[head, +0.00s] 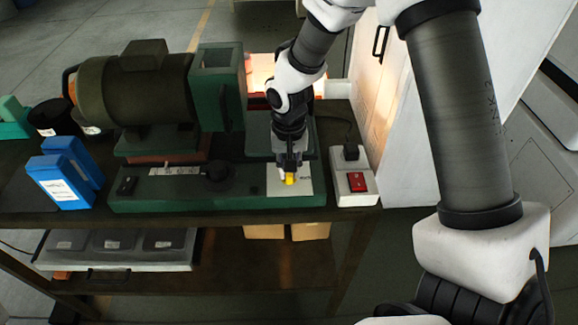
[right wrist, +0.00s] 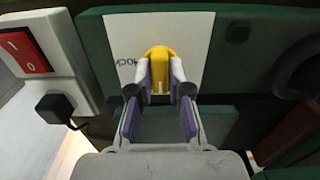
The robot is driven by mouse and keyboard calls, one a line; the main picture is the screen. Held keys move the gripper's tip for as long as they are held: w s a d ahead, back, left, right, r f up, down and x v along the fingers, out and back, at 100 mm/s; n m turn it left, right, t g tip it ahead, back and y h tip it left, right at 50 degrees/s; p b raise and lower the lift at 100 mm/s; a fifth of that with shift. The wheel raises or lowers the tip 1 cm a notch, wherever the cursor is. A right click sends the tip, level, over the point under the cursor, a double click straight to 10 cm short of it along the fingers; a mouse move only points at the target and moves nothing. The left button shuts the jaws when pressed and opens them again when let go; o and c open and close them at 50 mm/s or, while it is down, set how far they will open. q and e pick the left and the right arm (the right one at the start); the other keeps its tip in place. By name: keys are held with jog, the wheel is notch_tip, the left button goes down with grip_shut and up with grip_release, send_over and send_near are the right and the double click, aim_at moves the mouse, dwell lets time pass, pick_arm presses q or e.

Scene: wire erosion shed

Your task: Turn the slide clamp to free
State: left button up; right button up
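The slide clamp (head: 290,179) is a small yellow handle on a white plate (head: 275,188) at the right end of the green machine's front base. In the right wrist view the slide clamp (right wrist: 158,53) stands in front of the plate (right wrist: 195,40), with the printed word "lock" to its left. My right gripper (head: 290,172) reaches down onto the clamp from above. In the wrist view my right gripper (right wrist: 159,76) has a fingertip close against each side of the yellow handle, which partly hides any other marking. My left gripper is not in view.
A white switch box (head: 349,188) with a red rocker and black plug stands just right of the base. A black knob (head: 217,172) is on the base to the left. A motor (head: 135,90), blue boxes (head: 65,180) and a white cabinet (head: 395,120) stand around.

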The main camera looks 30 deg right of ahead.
jog(key=o, duration=0.4)
notch_tip(320, 180, up, 12)
jog(key=shift+f, duration=0.1)
dwell(0.6)
